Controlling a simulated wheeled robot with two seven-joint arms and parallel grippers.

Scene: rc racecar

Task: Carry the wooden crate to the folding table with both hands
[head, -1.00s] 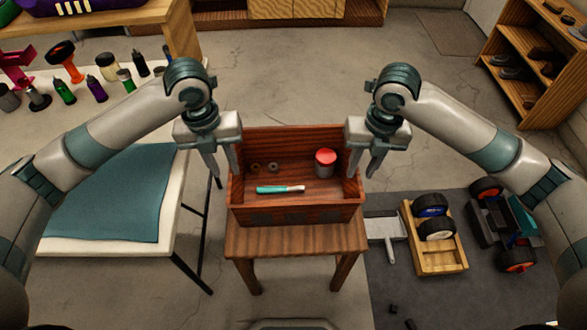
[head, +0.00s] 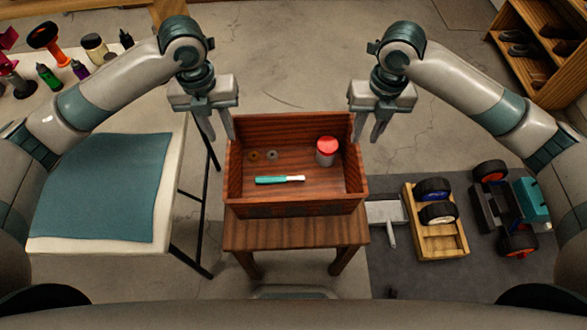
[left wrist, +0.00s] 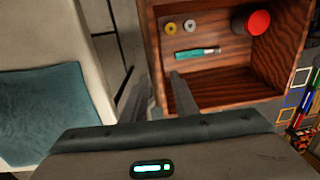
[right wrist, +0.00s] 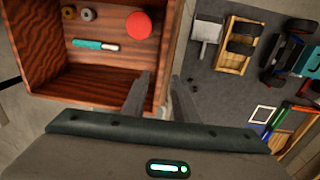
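The wooden crate (head: 296,207) is reddish brown and open on top. It rests level on a small wooden stool (head: 296,232). Inside lie a red-lidded can (head: 326,152), a teal-handled tool (head: 280,180) and two small rings (head: 262,155). The folding table (head: 177,200), white with a teal cloth, stands left of it. My left gripper (head: 218,138) is open and empty by the crate's left wall, toward its far end. My right gripper (head: 366,141) is open and empty by the right wall. In each wrist view the fingers stand apart near the wall's rim; contact cannot be told.
Right of the stool, a grey mat (head: 390,270) holds a wooden tray with wheels (head: 440,240) and an RC car chassis (head: 505,210). Shelves (head: 540,45) stand far right. A floor gap separates stool and table.

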